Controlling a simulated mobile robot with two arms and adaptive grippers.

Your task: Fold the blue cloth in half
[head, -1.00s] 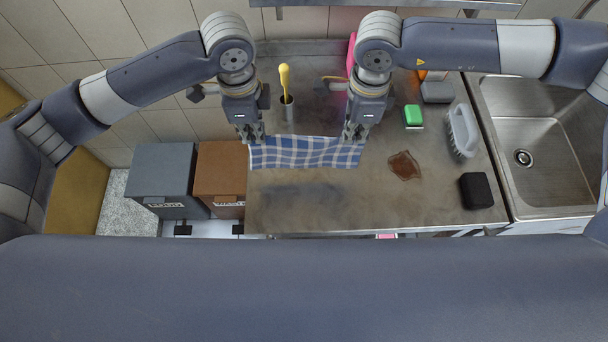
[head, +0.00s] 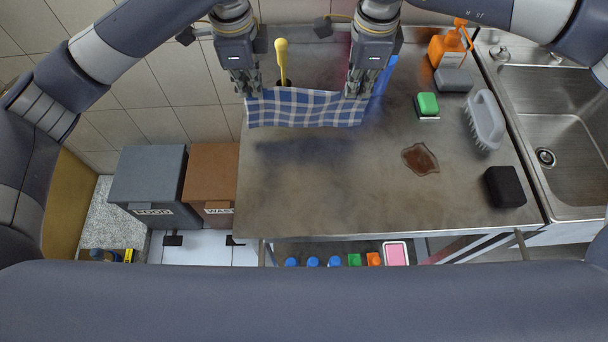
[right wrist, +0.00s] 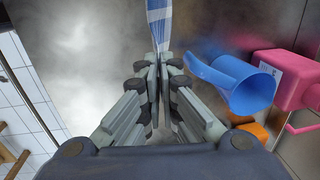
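The blue-and-white checked cloth (head: 305,108) hangs between my two grippers in the head view, stretched sideways above the back of the steel table. My left gripper (head: 250,92) is at its left end and appears shut on that corner. My right gripper (head: 357,92) is at its right end. In the right wrist view, my right gripper (right wrist: 157,65) has its fingers closed together on the cloth (right wrist: 158,22), which runs up from the fingertips as a narrow strip. A dark shadow lies on the table below the cloth.
The steel table (head: 330,200) is clear at front. A brown spill (head: 420,159), black block (head: 505,186), white brush (head: 485,120) and green sponge (head: 428,104) lie to the right. A yellow-handled tool (head: 281,62) stands behind the cloth. A blue jug (right wrist: 240,85) is near my right gripper.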

